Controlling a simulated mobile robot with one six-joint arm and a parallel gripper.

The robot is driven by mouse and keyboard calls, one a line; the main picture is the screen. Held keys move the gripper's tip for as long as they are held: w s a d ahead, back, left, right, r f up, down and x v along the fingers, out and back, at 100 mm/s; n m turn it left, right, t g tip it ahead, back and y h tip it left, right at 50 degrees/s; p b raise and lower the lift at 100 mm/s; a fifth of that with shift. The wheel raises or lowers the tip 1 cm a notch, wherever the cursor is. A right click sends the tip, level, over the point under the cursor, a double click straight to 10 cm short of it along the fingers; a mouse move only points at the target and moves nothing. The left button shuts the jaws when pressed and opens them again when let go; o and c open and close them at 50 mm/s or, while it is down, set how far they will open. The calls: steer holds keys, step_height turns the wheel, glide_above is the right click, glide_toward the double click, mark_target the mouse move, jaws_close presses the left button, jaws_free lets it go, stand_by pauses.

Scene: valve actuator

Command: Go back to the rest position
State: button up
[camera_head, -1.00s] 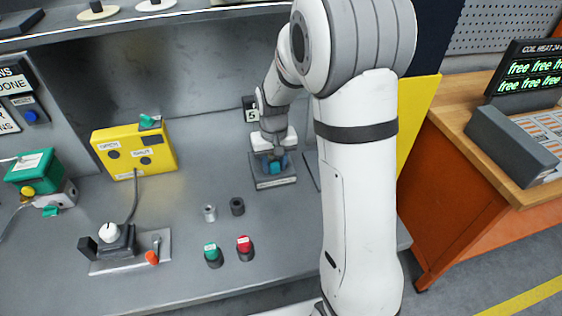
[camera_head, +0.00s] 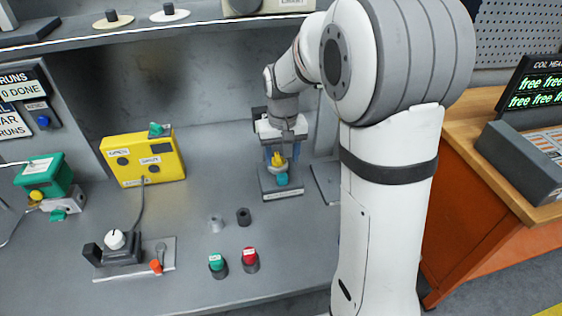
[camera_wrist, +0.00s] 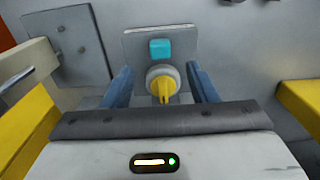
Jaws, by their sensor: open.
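My gripper (camera_head: 280,153) is open and empty above a small fixture at the back of the bench, in front of my arm. In the wrist view its two blue fingers (camera_wrist: 161,88) stand apart on either side of a round grey knob with a yellow handle (camera_wrist: 163,84). The knob also shows below the gripper in the head view (camera_head: 279,160). A cyan block (camera_wrist: 162,49) sits beside the knob on a grey plate (camera_wrist: 137,43); I cannot tell whether the fingers touch anything.
A yellow control box (camera_head: 143,158) stands to the left. Green (camera_head: 217,264) and red (camera_head: 249,258) buttons are at the bench front, near two small cylinders (camera_head: 243,216). A shelf (camera_head: 120,35) runs above. An orange-sided wooden desk (camera_head: 470,200) is at the right.

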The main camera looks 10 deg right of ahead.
steer(key=shift+s+r, duration=0.2)
steer(key=shift+r, duration=0.25)
steer(key=s+d+r+t, duration=0.1)
steer(key=s+r, duration=0.1)
steer(key=s, duration=0.8)
steer(key=s+d+r+t, duration=0.1)
steer(key=s+r+t, duration=0.1)
steer(key=s, duration=0.8)
steer(key=shift+v, duration=0.8)
